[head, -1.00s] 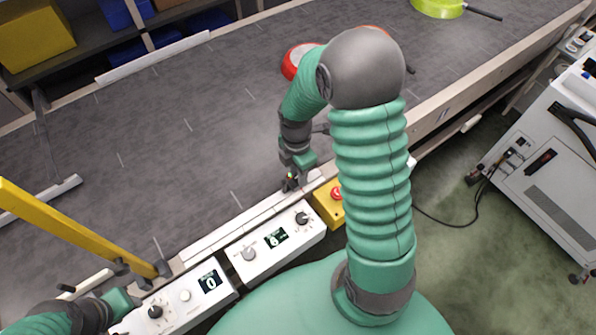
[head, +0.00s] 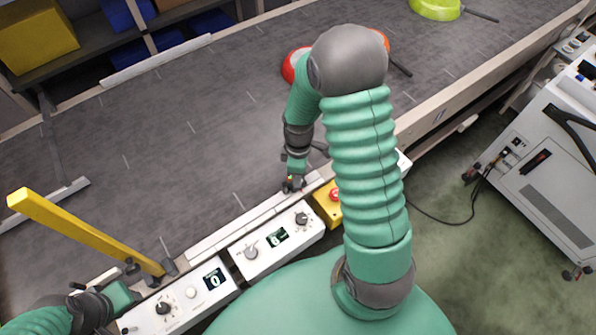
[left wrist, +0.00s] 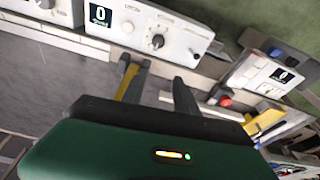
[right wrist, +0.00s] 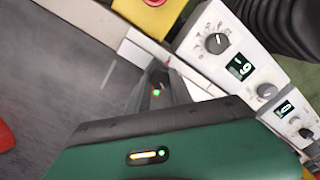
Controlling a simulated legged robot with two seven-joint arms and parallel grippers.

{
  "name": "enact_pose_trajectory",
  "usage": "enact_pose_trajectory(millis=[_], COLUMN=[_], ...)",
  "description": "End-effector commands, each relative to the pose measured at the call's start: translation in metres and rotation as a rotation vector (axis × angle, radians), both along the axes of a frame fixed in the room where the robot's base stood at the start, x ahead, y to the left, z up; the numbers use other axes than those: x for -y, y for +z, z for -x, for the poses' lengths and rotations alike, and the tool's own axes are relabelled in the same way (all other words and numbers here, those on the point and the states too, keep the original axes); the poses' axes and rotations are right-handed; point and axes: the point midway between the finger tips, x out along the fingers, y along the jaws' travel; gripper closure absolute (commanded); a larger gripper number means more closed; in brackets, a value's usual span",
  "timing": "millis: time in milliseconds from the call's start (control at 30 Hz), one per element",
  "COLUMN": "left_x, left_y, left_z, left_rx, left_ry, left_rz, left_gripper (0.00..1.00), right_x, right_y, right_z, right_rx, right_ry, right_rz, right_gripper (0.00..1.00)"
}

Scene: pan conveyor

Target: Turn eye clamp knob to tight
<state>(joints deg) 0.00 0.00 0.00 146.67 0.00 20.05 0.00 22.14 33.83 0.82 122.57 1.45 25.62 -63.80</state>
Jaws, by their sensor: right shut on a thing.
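No knob is legibly labelled as the eye clamp. The right panel (head: 275,245) has a display and two dark and grey knobs (head: 302,218) (head: 251,253); one knob shows large in the right wrist view (right wrist: 216,43). The left panel (head: 180,305) reads 0 and has a black knob (head: 163,307), also in the left wrist view (left wrist: 157,41). My right gripper (head: 293,186) is low at the conveyor's white edge rail, beyond the right panel. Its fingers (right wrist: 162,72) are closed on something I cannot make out. My left gripper (left wrist: 155,78) is open near the yellow bar (head: 90,232).
A yellow box with a red button (head: 326,203) stands right of the right panel. Red (head: 292,64) and green (head: 436,9) pans lie on the grey conveyor (head: 140,140). A white machine (head: 540,165) stands at the right. The conveyor's middle is clear.

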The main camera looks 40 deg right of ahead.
Motion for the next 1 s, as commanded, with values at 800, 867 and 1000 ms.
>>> enact_pose_trajectory(millis=[800, 867, 1000], left_x=[0.0, 0.0, 0.0], left_y=[0.029, 0.03, 0.032], left_z=[0.0, 0.0, 0.0], left_rx=[0.0, 0.0, 0.0], left_ry=[0.0, 0.0, 0.0], left_rz=[0.0, 0.0, 0.0], left_gripper=[0.64, 0.64, 0.64], right_x=[0.0, 0.0, 0.0], right_y=[0.001, 0.001, 0.0], right_z=[0.001, 0.001, 0.001], right_rx=[-0.001, -0.001, -0.001], right_ry=[-0.742, -0.782, -0.86], right_rz=[0.001, 0.001, 0.001], right_gripper=[1.0, 1.0, 1.0])
